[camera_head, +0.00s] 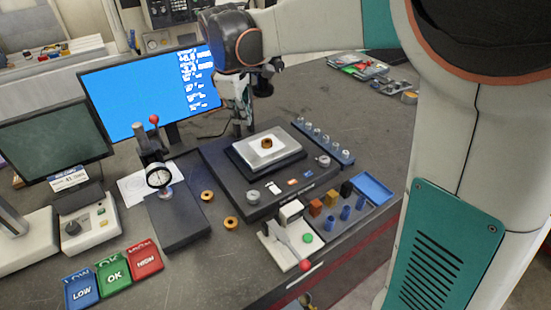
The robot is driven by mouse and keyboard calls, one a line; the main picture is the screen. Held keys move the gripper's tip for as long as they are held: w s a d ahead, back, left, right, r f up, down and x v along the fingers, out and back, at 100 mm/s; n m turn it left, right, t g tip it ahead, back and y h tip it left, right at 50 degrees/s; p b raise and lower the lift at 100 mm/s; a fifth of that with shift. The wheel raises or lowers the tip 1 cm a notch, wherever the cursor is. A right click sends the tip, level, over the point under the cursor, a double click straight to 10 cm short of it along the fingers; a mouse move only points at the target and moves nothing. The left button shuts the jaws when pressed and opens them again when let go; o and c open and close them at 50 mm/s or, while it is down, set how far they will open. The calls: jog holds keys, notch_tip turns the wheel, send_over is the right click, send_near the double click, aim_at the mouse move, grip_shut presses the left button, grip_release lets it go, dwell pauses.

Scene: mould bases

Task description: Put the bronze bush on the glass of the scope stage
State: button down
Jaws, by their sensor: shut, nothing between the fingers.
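My gripper (240,122) hangs below my wrist at the back left of the stage, apart from the bush. It is empty and its fingers are shut, though they are small and dark here. Two more bronze rings, one (207,199) nearer the stage and one (231,226) further forward, lie on the bench left of the scope base.
A dial gauge stand (178,222) stands left of the scope. Blue LOW (82,292), green OK (113,276) and red HIGH (146,260) bins sit front left. A lever fixture (283,244) and a blue tray (372,188) stand in front. A monitor (130,90) stands behind.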

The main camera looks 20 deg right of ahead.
jog(key=s+d+f+m+t+y+b, duration=0.1)
jog(key=s+m+t+b, duration=0.15)
jog(key=s, duration=0.55)
jog(key=s+d+m+t+b, duration=0.15)
jog(key=s+m, duration=0.25)
jog(key=s, duration=0.5)
jog(key=s+f+m+t+b, duration=0.1)
jog(key=s+f+m+b, duration=0.3)
jog(key=s+f, duration=0.5)
jog(key=shift+d+f+y+b, duration=0.3)
jog(key=shift+f+b, duration=0.3)
jog(key=shift+f, duration=0.25)
